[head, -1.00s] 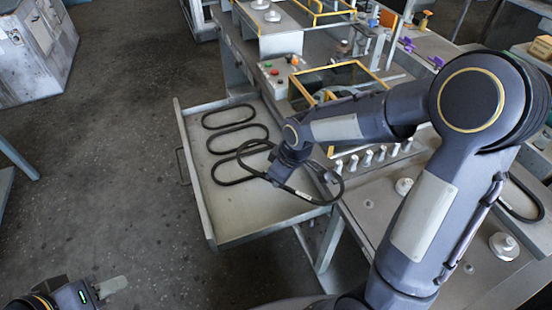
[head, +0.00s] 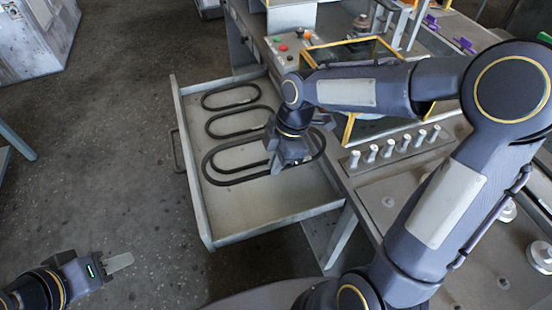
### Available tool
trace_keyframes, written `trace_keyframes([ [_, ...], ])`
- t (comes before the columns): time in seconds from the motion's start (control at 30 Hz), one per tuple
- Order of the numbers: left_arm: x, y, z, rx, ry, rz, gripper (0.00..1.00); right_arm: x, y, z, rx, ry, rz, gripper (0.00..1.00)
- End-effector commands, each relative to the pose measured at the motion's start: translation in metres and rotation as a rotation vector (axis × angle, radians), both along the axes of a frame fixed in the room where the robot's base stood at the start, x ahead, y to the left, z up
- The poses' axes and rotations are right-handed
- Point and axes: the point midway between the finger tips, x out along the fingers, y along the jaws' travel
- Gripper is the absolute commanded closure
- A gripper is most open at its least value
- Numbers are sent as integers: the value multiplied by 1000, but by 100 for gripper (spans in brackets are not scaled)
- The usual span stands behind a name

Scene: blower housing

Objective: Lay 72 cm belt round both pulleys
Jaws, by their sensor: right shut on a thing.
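Dark belt loops lie in an open drawer (head: 270,222). There is a small one at the back (head: 230,106), another just in front of it (head: 228,134), and a larger loop (head: 211,172) at the front. My right gripper (head: 279,170) points down into the drawer and is shut on the large loop's near side; its jaws hide the held stretch. I cannot tell whether a second belt overlaps there. I cannot make out the two pulleys.
A row of several light pegs (head: 395,146) stands on the bench right of the drawer. Light round pieces (head: 540,256) stand at the right edge. A yellow-edged frame (head: 350,128) is behind my right arm. The floor (head: 110,170) left of the drawer is clear.

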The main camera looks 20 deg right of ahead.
Motion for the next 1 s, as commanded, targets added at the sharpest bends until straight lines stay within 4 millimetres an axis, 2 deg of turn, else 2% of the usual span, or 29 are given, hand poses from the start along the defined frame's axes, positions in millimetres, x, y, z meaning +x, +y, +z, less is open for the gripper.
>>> trace_keyframes([
  [0.03, 0, 0, -10, 0, 0, 0, 64, 0, 0, -12, 0, 1, 0, 100],
  [0.1, 0, 0, -17, 0, 0, 0, 64, 0, 0, -20, 0, 0, -1, 100],
  [1.0, 0, 0, -103, 0, 0, 0, 64, 0, 0, -125, 0, 1, -2, 100],
])
